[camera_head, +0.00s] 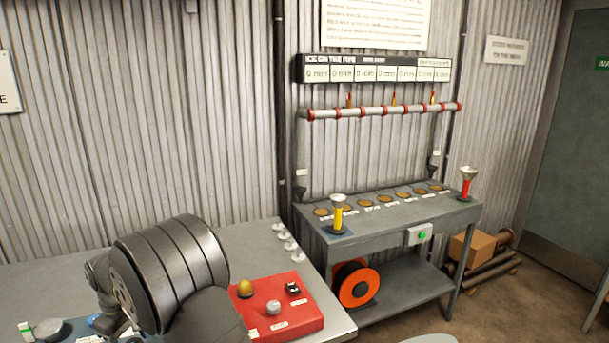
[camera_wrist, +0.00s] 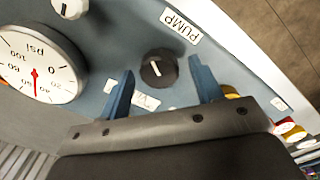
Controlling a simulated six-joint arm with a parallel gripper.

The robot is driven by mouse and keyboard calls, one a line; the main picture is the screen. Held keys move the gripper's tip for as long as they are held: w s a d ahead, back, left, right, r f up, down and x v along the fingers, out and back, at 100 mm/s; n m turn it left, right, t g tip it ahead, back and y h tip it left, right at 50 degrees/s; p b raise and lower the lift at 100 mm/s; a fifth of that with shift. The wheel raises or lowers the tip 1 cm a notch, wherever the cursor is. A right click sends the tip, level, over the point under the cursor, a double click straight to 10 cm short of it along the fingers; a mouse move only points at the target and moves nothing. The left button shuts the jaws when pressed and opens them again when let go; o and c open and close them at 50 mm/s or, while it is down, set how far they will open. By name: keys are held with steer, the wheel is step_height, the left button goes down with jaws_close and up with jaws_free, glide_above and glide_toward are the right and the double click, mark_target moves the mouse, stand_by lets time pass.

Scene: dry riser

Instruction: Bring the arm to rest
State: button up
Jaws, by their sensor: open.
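In the wrist view my gripper (camera_wrist: 162,66) is open, with one blue finger on each side of a black knob (camera_wrist: 157,70) with a white pointer line. I cannot tell whether either finger touches the knob. No held object shows between the fingers. In the head view my dark arm fills the lower left, and it hides the fingers and most of that panel.
A psi gauge (camera_wrist: 35,70) and a pale knob (camera_wrist: 70,8) are beside the black knob. In the head view a red box (camera_head: 300,315) with buttons is on the grey bench (camera_head: 240,245), right of my arm. A grey stand (camera_head: 400,213) with yellow and red posts is further right.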

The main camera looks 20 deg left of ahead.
steer(key=shift+n, duration=1.6)
